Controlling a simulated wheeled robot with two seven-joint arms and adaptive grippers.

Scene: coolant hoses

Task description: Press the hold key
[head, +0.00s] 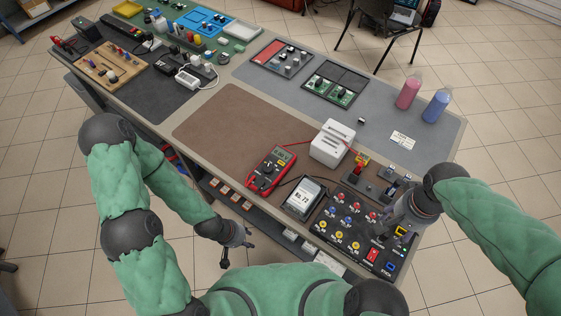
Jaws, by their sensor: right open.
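A red multimeter (270,170) with a dark dial and a small greenish display lies on the brown mat, left of the middle of the bench's near end. A dark panel (338,246) with rows of red, blue and yellow knobs and a red switch lies at the near edge. I cannot read a hold key on either. My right gripper (386,229) is open above the right part of the panel and hides some of it; I cannot tell if it touches. My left gripper (236,256) hangs off the bench's near side, apart from the multimeter; its finger opening is unclear.
A black-framed unit with a white label (304,196) stands between multimeter and panel. A white box (332,143) is behind it. A pink bottle (409,92) and a blue bottle (437,106) stand at the far right. The brown mat (222,124) is clear toward the left.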

